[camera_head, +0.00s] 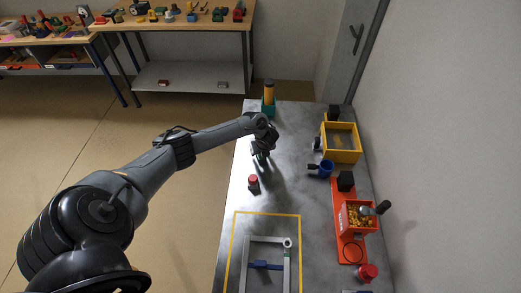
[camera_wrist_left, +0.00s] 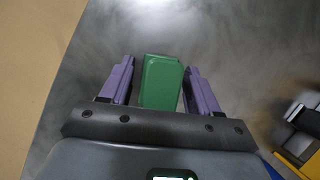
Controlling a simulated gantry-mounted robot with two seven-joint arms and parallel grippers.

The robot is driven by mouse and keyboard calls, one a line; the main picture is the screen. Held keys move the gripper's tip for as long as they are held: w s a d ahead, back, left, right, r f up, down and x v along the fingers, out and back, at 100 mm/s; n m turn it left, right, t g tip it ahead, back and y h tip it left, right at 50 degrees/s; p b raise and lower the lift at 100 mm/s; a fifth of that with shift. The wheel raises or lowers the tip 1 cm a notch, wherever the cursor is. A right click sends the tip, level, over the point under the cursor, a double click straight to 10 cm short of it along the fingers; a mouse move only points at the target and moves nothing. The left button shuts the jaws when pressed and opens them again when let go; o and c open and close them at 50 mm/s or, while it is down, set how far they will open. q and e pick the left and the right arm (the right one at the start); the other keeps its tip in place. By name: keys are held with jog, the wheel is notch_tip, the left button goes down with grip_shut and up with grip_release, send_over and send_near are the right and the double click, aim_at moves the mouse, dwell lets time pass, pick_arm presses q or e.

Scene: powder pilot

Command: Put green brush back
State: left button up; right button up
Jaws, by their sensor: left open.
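A green block-shaped piece (camera_wrist_left: 161,82), which looks like part of the green brush, lies between the two purple fingers of my left gripper (camera_wrist_left: 160,85) in the left wrist view. The fingers are open, with a gap visible on each side of it. In the head view my left gripper (camera_head: 262,160) points down over the grey metal table (camera_head: 290,190), and its hand hides most of what is beneath. I cannot tell whether the green piece rests on the table. My right gripper is not in view.
A green holder with a yellow, black-topped cylinder (camera_head: 269,92) stands at the table's far left corner. A red-capped jar (camera_head: 253,183) is near the gripper. A grey frame (camera_head: 249,248) holds a blue item.

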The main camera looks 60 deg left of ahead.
pick_arm(q)
jog(key=w+p+v, duration=0.1)
jog(key=p+v, duration=0.3)
jog(key=v, duration=0.7)
jog(key=s+d+f+n+t+h, duration=0.1)
jog(key=s+d+f+n+t, duration=0.1)
jog(key=d, duration=1)
jog(key=s+d+f+n+t+h, duration=0.1)
jog(key=s+d+f+n+h, duration=0.1)
jog(key=d, duration=1.1)
jog(key=s+d+r+n, duration=0.3)
jog(key=s+d+n, duration=0.2)
jog(key=s+d, duration=0.2)
jog(key=s+r+n+h, duration=0.1)
jog(key=s+r+n, duration=0.6)
jog(key=s+n, duration=0.2)
jog(key=shift+s+a+r+h, duration=0.25)
jog(key=shift+s+h, duration=0.15)
jog(key=shift+s, duration=0.6)
